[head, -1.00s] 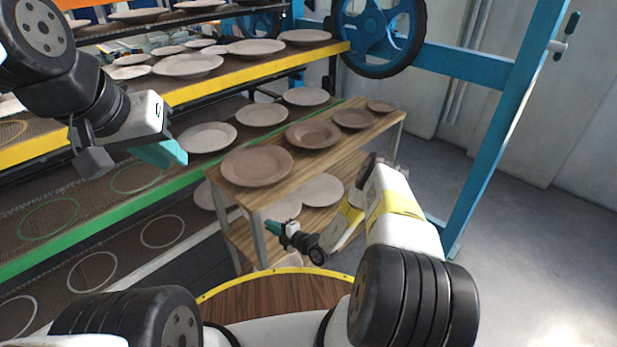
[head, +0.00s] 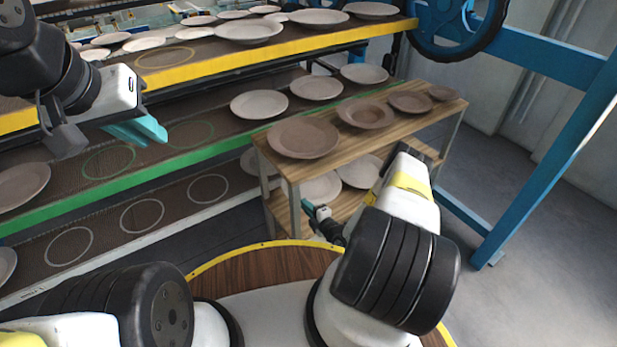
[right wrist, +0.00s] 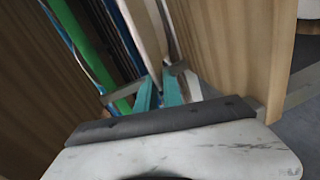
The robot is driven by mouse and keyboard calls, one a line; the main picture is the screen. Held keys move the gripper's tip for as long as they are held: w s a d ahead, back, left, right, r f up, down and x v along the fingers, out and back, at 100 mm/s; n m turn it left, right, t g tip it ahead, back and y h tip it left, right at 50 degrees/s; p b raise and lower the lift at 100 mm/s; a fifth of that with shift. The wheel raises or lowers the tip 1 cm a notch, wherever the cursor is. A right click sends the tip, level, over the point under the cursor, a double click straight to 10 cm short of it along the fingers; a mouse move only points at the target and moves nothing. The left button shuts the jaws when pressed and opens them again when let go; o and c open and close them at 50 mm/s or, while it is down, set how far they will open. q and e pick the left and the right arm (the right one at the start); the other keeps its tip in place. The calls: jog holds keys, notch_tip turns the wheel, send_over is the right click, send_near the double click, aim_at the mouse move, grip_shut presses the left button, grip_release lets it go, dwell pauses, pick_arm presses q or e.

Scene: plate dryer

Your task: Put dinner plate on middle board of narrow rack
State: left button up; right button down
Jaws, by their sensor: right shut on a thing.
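The narrow rack (head: 273,178) is wooden, with brown plates on its top board and pale plates on a board below. My right gripper (head: 318,210) is at the rack's near side, just below the front edge of a pale dinner plate (head: 320,188). In the right wrist view my right gripper (right wrist: 159,92) is shut on a thin pale edge (right wrist: 142,30), seen between wooden boards. My left gripper (head: 138,130) is open and empty above the wide rack's green-edged shelf.
The wide rack (head: 220,70) has yellow-edged and green-edged shelves with several plates and empty ring marks. A blue frame with a wheel (head: 455,25) stands behind the narrow rack. The floor (head: 560,220) at right is clear.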

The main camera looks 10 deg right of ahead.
aim_at(306, 223)
jog(key=shift+w+f, duration=0.1)
jog(key=shift+f, duration=3.3)
jog(key=c, duration=1.5)
grip_release()
jog(key=shift+f, duration=0.15)
jog(key=v, duration=1.2)
